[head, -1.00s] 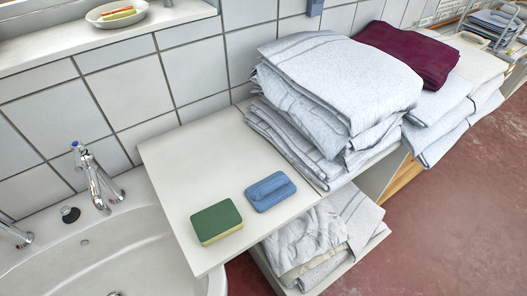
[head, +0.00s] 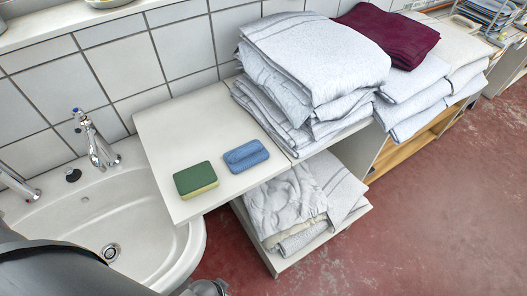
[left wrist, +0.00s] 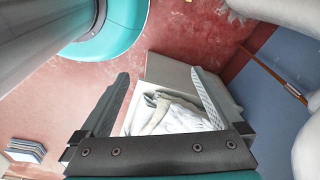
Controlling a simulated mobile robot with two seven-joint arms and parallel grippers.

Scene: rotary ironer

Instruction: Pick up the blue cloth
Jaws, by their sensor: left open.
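The blue cloth (head: 246,155) is a small folded piece lying flat on the white shelf top (head: 180,125) beside the sink, in the head view. My left arm comes in at the bottom left of the head view, low in front of the sink and apart from the cloth. In the left wrist view my left gripper (left wrist: 163,95) is open and empty. The shelf unit's lower white and grey cloths (left wrist: 175,115) show between its fingers at a distance. The blue cloth cannot be made out in that view. My right gripper is not in view.
A green and yellow sponge (head: 196,179) lies just left of the blue cloth. Tall stacks of folded white linen (head: 315,65) stand close on its right, with a maroon cloth (head: 388,35) behind. The sink (head: 150,220) and tap (head: 97,140) are at left. Red floor is clear in front.

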